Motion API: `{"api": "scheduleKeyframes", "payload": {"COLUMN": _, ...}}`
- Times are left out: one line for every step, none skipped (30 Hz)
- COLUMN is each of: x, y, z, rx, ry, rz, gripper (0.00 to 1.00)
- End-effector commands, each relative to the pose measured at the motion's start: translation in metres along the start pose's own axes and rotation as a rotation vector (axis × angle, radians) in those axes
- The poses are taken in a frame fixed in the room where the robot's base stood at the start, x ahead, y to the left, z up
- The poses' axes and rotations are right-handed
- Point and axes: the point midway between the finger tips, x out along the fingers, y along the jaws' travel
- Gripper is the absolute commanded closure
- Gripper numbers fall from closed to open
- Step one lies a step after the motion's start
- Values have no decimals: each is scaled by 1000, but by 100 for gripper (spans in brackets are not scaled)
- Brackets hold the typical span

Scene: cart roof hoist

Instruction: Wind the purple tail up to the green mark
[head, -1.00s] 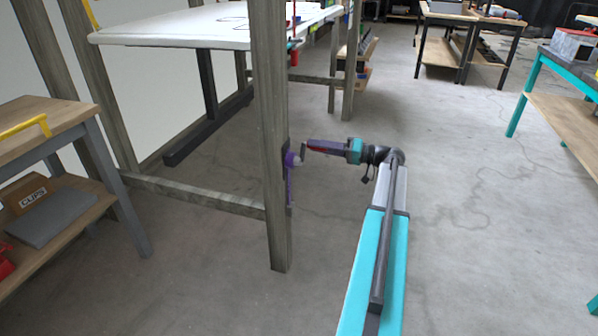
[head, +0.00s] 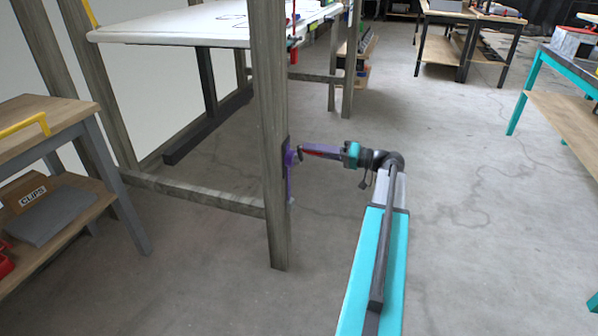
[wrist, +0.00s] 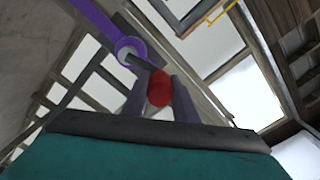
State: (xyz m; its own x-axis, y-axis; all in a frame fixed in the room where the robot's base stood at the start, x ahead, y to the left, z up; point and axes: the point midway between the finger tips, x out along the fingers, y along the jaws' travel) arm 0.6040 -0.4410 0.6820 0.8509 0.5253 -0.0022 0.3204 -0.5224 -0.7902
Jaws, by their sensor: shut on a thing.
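A purple winch hub (head: 290,157) is mounted on the side of the near wooden post. The purple tail (head: 289,186) runs down the post below it. In the wrist view the purple hub (wrist: 130,49) and purple strap (wrist: 92,17) show at upper left. A short crank arm leads from the hub toward a red knob (wrist: 160,88). My gripper (head: 304,149) is beside the hub; in the wrist view my gripper (wrist: 160,84) has its fingers shut on the red knob. I cannot make out the green mark in either view.
The grey wooden post (head: 270,220) stands right beside my gripper, with a low rail (head: 190,194) going left. A white panel (head: 170,26) lies raised behind the post. A wooden bench (head: 40,115) stands at left.

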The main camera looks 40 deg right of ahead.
Motion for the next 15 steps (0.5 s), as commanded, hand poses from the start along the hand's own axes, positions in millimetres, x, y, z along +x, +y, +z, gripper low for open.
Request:
{"api": "scheduleKeyframes", "payload": {"x": 5, "y": -7, "z": 1, "rx": -3, "ry": -4, "rz": -14, "gripper": 92}}
{"api": "scheduleKeyframes", "payload": {"x": 5, "y": -7, "z": 1, "rx": -3, "ry": -4, "rz": -15, "gripper": 92}}
{"api": "scheduleKeyframes", "payload": {"x": 5, "y": -7, "z": 0, "rx": -3, "ry": -4, "rz": -15, "gripper": 92}}
{"api": "scheduleKeyframes", "payload": {"x": 5, "y": -7, "z": 0, "rx": -3, "ry": -5, "rz": -15, "gripper": 92}}
{"api": "scheduleKeyframes", "payload": {"x": 5, "y": -7, "z": 0, "rx": -4, "ry": -5, "rz": -15, "gripper": 92}}
{"api": "scheduleKeyframes", "payload": {"x": 5, "y": -7, "z": 0, "rx": -4, "ry": -5, "rz": -16, "gripper": 92}}
{"api": "scheduleKeyframes", "payload": {"x": 5, "y": -7, "z": 0, "rx": -4, "ry": -5, "rz": -16, "gripper": 92}}
{"api": "scheduleKeyframes", "payload": {"x": 5, "y": -8, "z": 0, "rx": -4, "ry": -5, "rz": -16, "gripper": 92}}
{"api": "scheduleKeyframes", "payload": {"x": 5, "y": -8, "z": 1, "rx": -4, "ry": -6, "rz": -16, "gripper": 92}}
{"api": "scheduleKeyframes", "payload": {"x": 5, "y": -8, "z": 2, "rx": -4, "ry": -6, "rz": -16, "gripper": 92}}
{"api": "scheduleKeyframes", "payload": {"x": 5, "y": -8, "z": 3, "rx": -4, "ry": -6, "rz": -16, "gripper": 92}}
{"api": "scheduleKeyframes", "payload": {"x": 5, "y": -9, "z": 6, "rx": -4, "ry": -6, "rz": -16, "gripper": 92}}
{"api": "scheduleKeyframes", "payload": {"x": 5, "y": -9, "z": 8, "rx": -4, "ry": -6, "rz": -17, "gripper": 92}}
{"api": "scheduleKeyframes", "payload": {"x": 5, "y": -10, "z": 11, "rx": -4, "ry": -6, "rz": -17, "gripper": 92}}
{"api": "scheduleKeyframes", "payload": {"x": 5, "y": -10, "z": 14, "rx": -3, "ry": -6, "rz": -17, "gripper": 92}}
